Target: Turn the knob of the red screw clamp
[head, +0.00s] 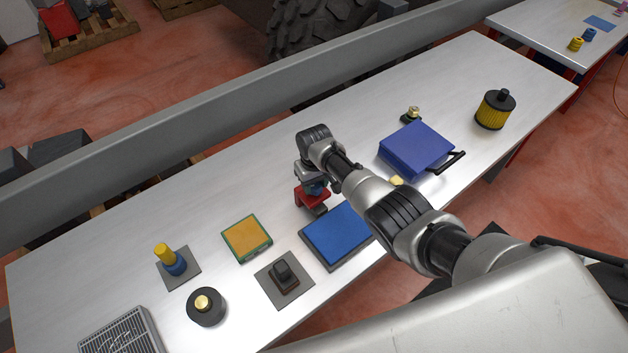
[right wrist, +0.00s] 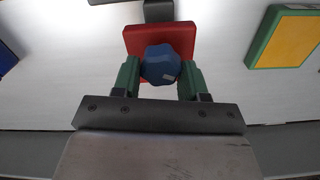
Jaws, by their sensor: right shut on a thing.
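The red screw clamp (head: 311,199) stands on the white table, near the middle of the head view. In the right wrist view its red body (right wrist: 133,38) lies behind a blue lobed knob (right wrist: 161,65). My right gripper (right wrist: 161,75) is over the clamp, with a green finger on each side of the knob, shut on it. In the head view the right gripper (head: 314,184) partly hides the knob and the top of the clamp. My left gripper is not in the head view.
A blue pad (head: 338,234) lies close in front of the clamp. A green-edged yellow panel (head: 247,238) lies left of it. A blue case (head: 416,149) and a yellow-black filter (head: 495,109) stand to the right. A grey rail (head: 200,111) runs behind the table.

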